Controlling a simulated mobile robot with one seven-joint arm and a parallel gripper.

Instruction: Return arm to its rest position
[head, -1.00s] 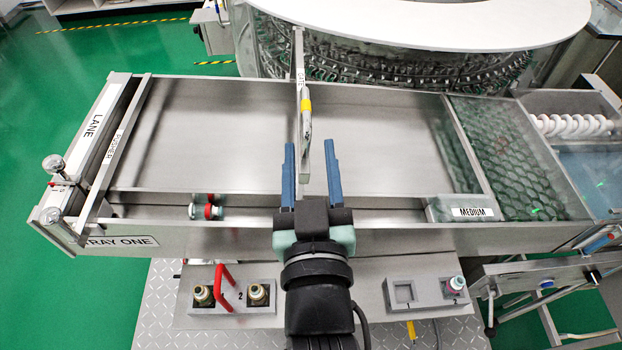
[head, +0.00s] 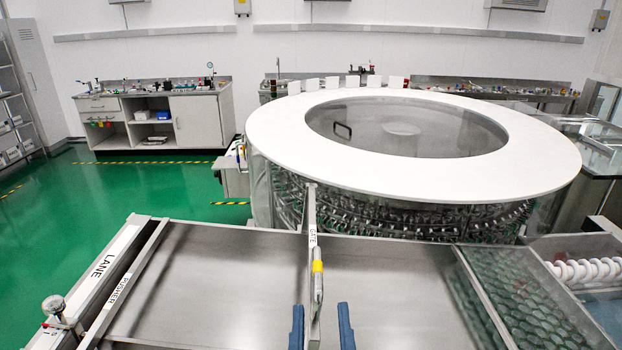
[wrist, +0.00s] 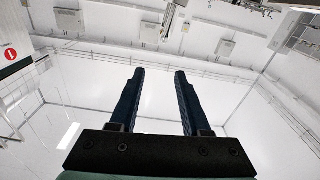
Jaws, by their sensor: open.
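My gripper (head: 322,318) shows at the bottom of the head view, only its two blue fingers in frame. The fingers are apart with nothing held between them. In the head view they stand either side of the gate bar (head: 312,240), with its yellow-banded handle just beyond; whether they touch it cannot be told. In the wrist view my gripper (wrist: 153,75) is open and empty, facing the white ceiling and walls. The rest of my arm is out of the head view.
The steel lane tray (head: 215,280) lies in front, with the pusher (head: 122,285) at its left. A glass-vial section (head: 525,295) and a white screw (head: 585,270) are at right. The large round washer (head: 410,125) stands behind. Green floor (head: 130,195) is clear at left.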

